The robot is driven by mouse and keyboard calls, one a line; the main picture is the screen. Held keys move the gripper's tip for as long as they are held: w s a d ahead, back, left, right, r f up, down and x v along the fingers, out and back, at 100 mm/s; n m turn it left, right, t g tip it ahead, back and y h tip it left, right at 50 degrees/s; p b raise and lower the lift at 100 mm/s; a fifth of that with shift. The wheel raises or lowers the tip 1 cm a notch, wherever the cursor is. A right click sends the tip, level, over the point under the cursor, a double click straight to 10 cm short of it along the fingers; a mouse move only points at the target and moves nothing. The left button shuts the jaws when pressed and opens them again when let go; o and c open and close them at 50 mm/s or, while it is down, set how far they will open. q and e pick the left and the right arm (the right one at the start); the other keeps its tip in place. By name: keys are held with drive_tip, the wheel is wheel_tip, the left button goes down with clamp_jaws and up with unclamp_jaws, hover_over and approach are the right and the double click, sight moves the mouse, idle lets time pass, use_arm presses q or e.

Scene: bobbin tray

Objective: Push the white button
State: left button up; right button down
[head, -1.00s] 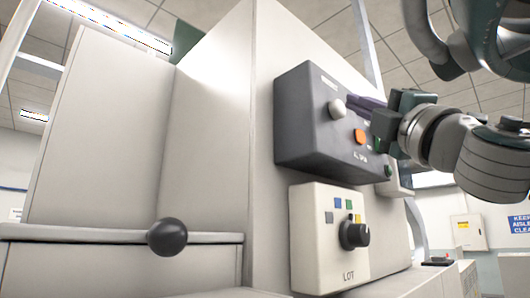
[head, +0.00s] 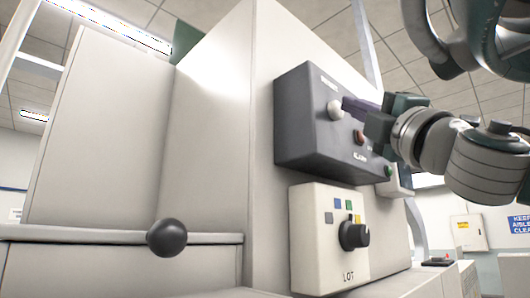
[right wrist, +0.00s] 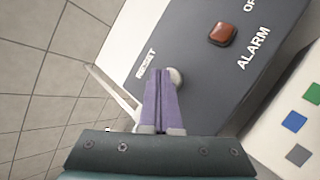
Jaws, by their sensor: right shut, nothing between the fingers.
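The white button (head: 335,110) is a round knob on the dark grey control box (head: 300,130), below a small label. In the right wrist view the white button (right wrist: 177,77) sits beside the word RESET, partly hidden behind my fingertips. My right gripper (head: 348,104) is shut and empty, its purple fingers pointing at the button. In the right wrist view the right gripper's fingertips (right wrist: 161,74) overlap the button's left edge; I cannot tell whether they touch it. My left gripper is not in view.
A dim red-orange alarm button (head: 359,137) and a green button (head: 388,171) share the box. Below is a white LOT panel (head: 305,235) with a black knob (head: 354,235). A black ball handle (head: 167,238) stands out at lower left.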

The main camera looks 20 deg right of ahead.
idle(0.5)
drive_tip(key=shift+s+d+b, duration=0.25)
drive_tip(key=shift+s+b, duration=0.35)
drive_tip(key=shift+s, duration=0.25)
